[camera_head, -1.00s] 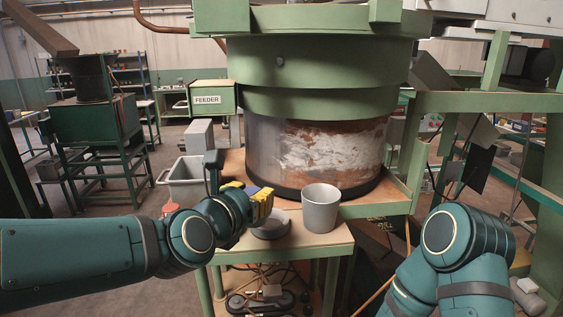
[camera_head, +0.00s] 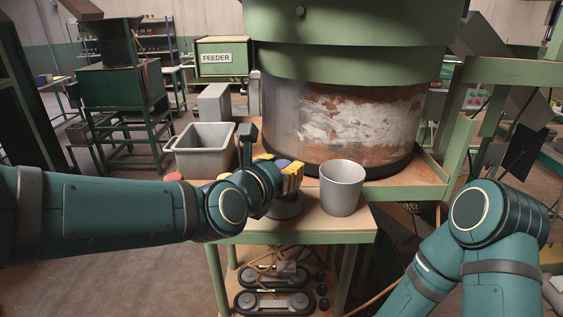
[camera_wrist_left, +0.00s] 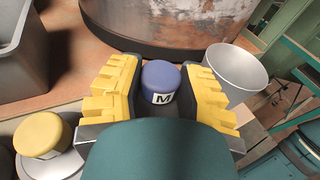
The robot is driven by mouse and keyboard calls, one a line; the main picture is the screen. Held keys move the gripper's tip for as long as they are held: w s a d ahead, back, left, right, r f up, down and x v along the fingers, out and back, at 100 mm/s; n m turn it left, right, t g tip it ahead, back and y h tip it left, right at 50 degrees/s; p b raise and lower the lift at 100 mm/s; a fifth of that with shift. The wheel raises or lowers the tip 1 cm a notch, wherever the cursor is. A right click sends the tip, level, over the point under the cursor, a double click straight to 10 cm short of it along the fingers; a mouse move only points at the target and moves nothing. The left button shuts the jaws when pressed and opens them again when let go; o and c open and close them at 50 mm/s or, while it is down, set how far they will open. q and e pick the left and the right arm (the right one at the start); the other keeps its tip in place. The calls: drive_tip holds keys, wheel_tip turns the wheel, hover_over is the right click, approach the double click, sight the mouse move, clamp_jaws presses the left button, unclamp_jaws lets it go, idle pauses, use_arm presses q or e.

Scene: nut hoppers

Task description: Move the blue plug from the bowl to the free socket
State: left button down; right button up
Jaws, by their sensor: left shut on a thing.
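The blue plug (camera_wrist_left: 161,78), a short round piece with a white label marked M, is between the yellow fingers of my left gripper (camera_wrist_left: 160,92) in the left wrist view. The gripper is shut on it. In the head view my left gripper (camera_head: 283,172) is above the bench, left of a grey tapered bowl (camera_head: 342,190), and a bit of blue shows at its fingers. The bowl (camera_wrist_left: 236,70) is to the right of the plug in the wrist view. A grey round piece (camera_head: 288,208) lies below the gripper, partly hidden. My right gripper is out of view.
A yellow plug (camera_wrist_left: 40,134) sits on a grey round holder at the wrist view's lower left. A red piece (camera_head: 173,177) shows behind my left arm. A grey bin (camera_head: 204,147) stands at the left. The large drum (camera_head: 340,125) blocks the back.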

use_arm(q)
drive_tip(key=shift+f+b, duration=0.3)
drive_tip(key=shift+f, duration=0.5)
idle(0.4)
drive_tip(key=shift+s+a+b, duration=0.1)
drive_tip(key=shift+s+b, duration=0.05)
drive_tip(key=shift+b, duration=0.4)
idle(0.4)
drive_tip(key=shift+b, duration=0.45)
drive_tip(key=shift+f+b, duration=0.6)
drive_tip(key=shift+b, duration=0.15)
idle(0.3)
drive_tip(key=c, duration=1)
unclamp_jaws()
drive_tip(key=shift+o, duration=0.2)
